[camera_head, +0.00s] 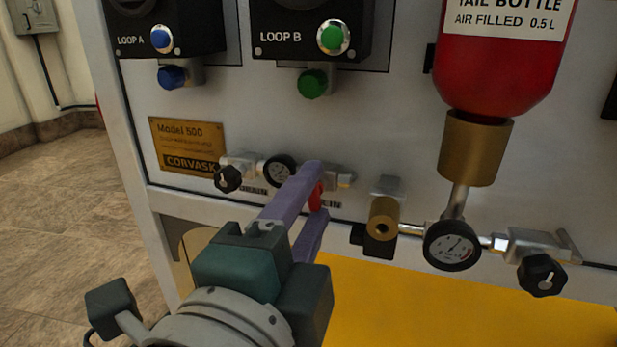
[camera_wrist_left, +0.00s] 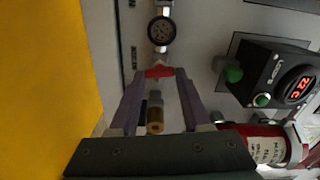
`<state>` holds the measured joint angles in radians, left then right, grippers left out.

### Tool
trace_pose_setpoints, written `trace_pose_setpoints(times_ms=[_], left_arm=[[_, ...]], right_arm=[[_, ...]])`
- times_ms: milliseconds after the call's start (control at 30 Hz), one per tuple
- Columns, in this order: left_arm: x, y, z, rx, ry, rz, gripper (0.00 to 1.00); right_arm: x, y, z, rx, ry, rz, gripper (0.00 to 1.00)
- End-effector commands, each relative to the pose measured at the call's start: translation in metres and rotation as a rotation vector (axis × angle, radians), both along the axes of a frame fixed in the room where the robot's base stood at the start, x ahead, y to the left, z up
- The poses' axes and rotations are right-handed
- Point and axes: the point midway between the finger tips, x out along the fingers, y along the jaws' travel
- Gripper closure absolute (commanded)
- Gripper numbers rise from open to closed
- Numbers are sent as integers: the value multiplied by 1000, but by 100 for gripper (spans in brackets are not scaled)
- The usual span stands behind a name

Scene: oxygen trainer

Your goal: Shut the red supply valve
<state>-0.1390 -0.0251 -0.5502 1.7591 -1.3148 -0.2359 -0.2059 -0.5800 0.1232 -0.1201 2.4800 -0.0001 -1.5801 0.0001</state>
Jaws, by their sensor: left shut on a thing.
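The red supply valve handle (camera_head: 315,196) is on the small pipe line low on the panel's front. It also shows in the left wrist view (camera_wrist_left: 159,72), between my fingertips. My left gripper (camera_head: 313,203) has its two purple fingers on either side of the handle and is shut on it. The fingers partly hide the handle and the pipe behind it in the head view. My right gripper is not in view.
Left of the handle are a gauge (camera_head: 281,170) and a black knob (camera_head: 228,179). To the right are a brass fitting (camera_head: 383,217), another gauge (camera_head: 452,246) and a black knob (camera_head: 541,275). A red bottle (camera_head: 500,75) hangs above. A yellow surface (camera_head: 420,310) lies below.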

Motion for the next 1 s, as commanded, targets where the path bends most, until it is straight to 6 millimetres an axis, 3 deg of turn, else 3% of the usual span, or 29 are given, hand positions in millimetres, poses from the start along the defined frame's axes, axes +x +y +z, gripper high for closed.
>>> trace_pose_setpoints(times_ms=[400, 900, 933, 1000], left_arm=[[0, 0, 0, 149, -48, 1, 100], [0, 0, -1, 163, -54, 1, 100], [0, 0, -1, 163, -54, 1, 49], [0, 0, -1, 163, -54, 1, 41]], right_arm=[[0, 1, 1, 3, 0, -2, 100], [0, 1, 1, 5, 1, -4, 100], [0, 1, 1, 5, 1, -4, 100], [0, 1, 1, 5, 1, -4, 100]])
